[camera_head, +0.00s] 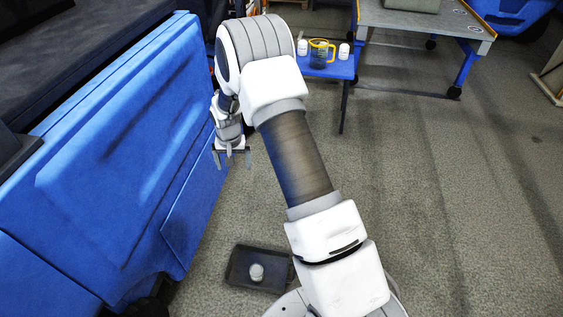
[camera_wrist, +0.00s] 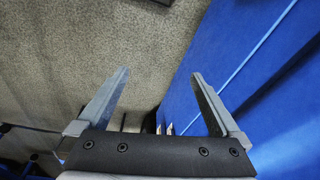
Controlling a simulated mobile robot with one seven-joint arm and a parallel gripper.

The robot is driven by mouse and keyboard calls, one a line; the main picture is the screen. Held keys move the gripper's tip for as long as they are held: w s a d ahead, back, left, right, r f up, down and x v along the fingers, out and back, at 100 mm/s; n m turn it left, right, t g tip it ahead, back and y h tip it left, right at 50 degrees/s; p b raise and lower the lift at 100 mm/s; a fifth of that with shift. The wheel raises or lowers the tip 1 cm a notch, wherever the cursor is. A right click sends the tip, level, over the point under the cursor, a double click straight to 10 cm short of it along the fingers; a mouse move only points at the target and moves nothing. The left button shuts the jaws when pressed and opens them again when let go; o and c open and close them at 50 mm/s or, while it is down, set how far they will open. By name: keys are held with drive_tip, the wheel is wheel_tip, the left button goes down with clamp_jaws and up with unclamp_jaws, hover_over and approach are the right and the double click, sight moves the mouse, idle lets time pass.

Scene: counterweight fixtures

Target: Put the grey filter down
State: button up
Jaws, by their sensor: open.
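My gripper (camera_head: 232,163) hangs beside the blue vehicle panel in the head view, well above the floor. In the wrist view my gripper (camera_wrist: 160,74) is open, its two grey fingers wide apart with nothing between them. A small pale grey, rounded object (camera_head: 256,272) sits in a dark tray (camera_head: 239,279) on the floor, apart from my gripper and below it in the head view. It may be the grey filter; its details are too small to tell. The wrist view shows neither this object nor the tray.
The blue panel (camera_head: 120,150) stands close on the left. A small blue table (camera_head: 335,73) at the back holds a yellow-handled mug (camera_head: 319,55) and two white items (camera_head: 344,50). The carpet (camera_head: 450,200) at right is clear.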

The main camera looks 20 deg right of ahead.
drive_tip(key=s+r+n+t, duration=0.1)
drive_tip(key=s+r, duration=0.3)
drive_tip(key=r, duration=0.5)
drive_tip(key=s+d+r, duration=0.1)
drive_tip(key=s+r, duration=0.3)
drive_tip(key=r, duration=0.4)
drive_tip(key=s+r+n+t, duration=0.1)
drive_tip(key=s+r, duration=0.4)
drive_tip(key=r, duration=0.4)
drive_tip(key=s+r+n, duration=0.1)
drive_tip(key=s+r, duration=0.2)
drive_tip(key=s, duration=0.7)
drive_tip(key=s+r+n+t, duration=0.1)
drive_tip(key=s+r, duration=0.3)
drive_tip(key=s, duration=0.7)
drive_tip(key=shift+s+d, duration=0.15)
drive_tip(key=shift+s, duration=0.15)
wheel_tip(320, 180, up, 22)
drive_tip(key=p, duration=2.2)
